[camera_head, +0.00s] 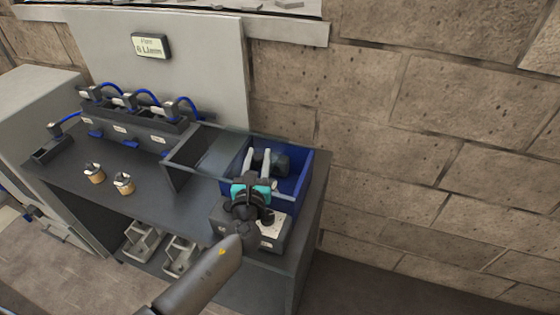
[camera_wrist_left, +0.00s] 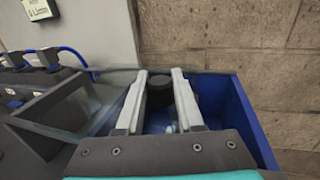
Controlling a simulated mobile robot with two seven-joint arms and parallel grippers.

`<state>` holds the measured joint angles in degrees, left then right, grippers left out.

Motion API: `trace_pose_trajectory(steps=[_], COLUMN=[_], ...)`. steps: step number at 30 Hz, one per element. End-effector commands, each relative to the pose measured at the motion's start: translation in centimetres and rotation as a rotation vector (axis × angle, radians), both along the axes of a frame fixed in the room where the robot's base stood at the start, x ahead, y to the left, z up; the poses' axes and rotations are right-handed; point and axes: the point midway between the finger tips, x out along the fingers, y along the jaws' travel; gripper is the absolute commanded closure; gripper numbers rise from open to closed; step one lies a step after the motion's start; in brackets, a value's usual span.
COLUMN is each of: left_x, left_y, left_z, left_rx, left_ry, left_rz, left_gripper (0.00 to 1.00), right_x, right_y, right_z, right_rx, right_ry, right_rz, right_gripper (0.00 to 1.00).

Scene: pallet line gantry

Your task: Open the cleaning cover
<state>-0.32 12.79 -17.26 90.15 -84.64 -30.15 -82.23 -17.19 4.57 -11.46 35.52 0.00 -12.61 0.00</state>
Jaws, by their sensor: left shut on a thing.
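The cleaning cover (camera_head: 196,150) is a clear, thin-edged panel on the dark bench. It reaches from a dark side wall on the left across to a blue bin (camera_head: 298,185). It also shows in the left wrist view (camera_wrist_left: 108,92). My left gripper (camera_head: 258,158) is at the cover's bin end, with its two pale fingers pointing toward the wall. It is shut on the cover, but the exact grip spot is hard to make out. In the left wrist view the fingers (camera_wrist_left: 160,78) stand apart, with a dark round part between and behind them. My right gripper is out of view.
A grey box (camera_head: 275,232) stands under my left wrist at the front. Two small tan cups (camera_head: 123,183) stand on the bench at left. Dark holders with blue hoses (camera_head: 130,118) line the back. A stone wall (camera_head: 440,130) bounds the right.

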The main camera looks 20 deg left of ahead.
Motion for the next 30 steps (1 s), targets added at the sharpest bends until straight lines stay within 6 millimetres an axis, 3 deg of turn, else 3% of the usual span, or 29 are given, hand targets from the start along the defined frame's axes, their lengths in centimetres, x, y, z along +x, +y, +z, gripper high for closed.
trace_pose_trajectory(steps=[1, 6, 12, 18, 28, 29, 30], left_x=[0.0, 0.1, 0.3, 0.3, 0.3, 0.3, 0.3], left_y=[1.6, 5.7, 8.9, 10.2, 10.3, 10.2, 10.2], left_z=[0.0, -0.1, -0.1, -0.1, -0.1, -0.1, -0.1], left_rx=[0.008, 0.005, 0.003, 0.000, -0.001, -0.001, -0.001], left_ry=[0.002, 0.001, 0.001, 0.001, 0.001, 0.001, 0.001], left_rz=[0.003, 0.003, 0.002, 0.002, 0.002, 0.002, 0.002], left_gripper=[1.00, 1.00, 1.00, 1.00, 1.00, 0.62, 0.57], right_x=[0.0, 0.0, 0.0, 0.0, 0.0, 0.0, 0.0], right_y=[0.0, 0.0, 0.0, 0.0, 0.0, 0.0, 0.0], right_z=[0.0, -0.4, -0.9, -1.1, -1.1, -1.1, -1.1], right_rx=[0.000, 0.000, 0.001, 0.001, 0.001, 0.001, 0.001], right_ry=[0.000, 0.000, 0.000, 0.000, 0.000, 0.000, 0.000], right_rz=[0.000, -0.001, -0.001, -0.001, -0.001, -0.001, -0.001], right_gripper=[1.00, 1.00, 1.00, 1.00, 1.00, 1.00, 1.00])
